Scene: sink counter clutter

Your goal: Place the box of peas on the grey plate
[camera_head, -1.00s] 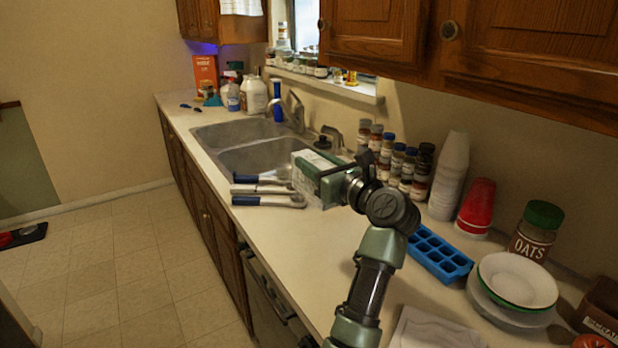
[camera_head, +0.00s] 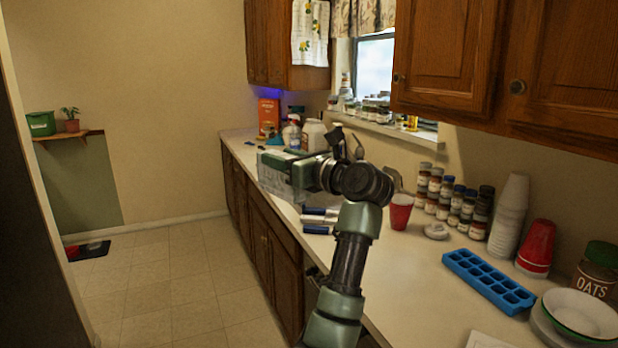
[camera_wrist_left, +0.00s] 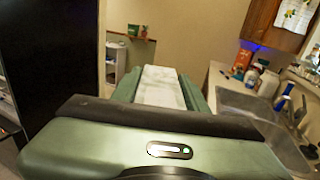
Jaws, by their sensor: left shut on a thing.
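My left gripper (camera_head: 285,172) is shut on a pale box (camera_head: 272,181), taken to be the box of peas, and holds it raised near the sink-side edge of the counter. Its label cannot be read. In the left wrist view the box's whitish face (camera_wrist_left: 161,88) shows between the green fingers. A pale grey plate (camera_head: 545,327) lies at the lower right, partly under a white bowl with a green rim (camera_head: 583,314) and cut by the picture edge. I cannot tell whether it is the task's plate. My right gripper is not in view.
A blue ice tray (camera_head: 487,281), red cup (camera_head: 400,212), stacked white cups (camera_head: 509,215), red cups (camera_head: 537,247) and oats jar (camera_head: 597,272) stand along the counter. Blue-handled utensils (camera_head: 318,229) lie under my arm. The sink (camera_wrist_left: 245,107) shows in the wrist view. The counter front is mostly clear.

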